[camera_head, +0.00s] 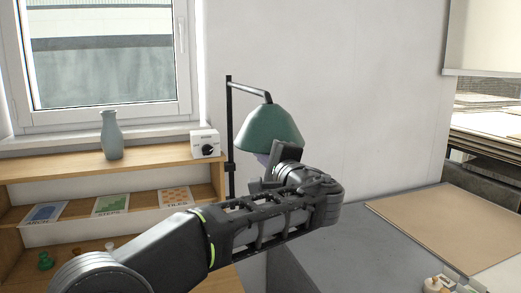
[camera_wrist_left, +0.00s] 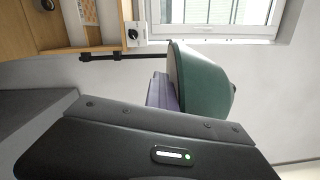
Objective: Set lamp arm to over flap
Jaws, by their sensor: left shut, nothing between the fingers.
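In the head view the lamp arm points right from the pole. My left gripper (camera_head: 278,165) is shut and empty, just below the shade, overlapping its lower edge; I cannot tell if they touch. In the left wrist view the shade (camera_wrist_left: 203,84) and a purple part (camera_wrist_left: 161,92) under it show close beyond my dark gripper body. No thing is clearly recognisable as the flap. My right gripper is not in view.
A wooden shelf (camera_head: 150,158) at left holds a grey-green vase (camera_head: 111,135), a white box with a black knob (camera_head: 205,143) and several cards. A tan board (camera_head: 455,225) lies on the grey surface (camera_head: 375,255) at right. The wall behind the lamp is bare.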

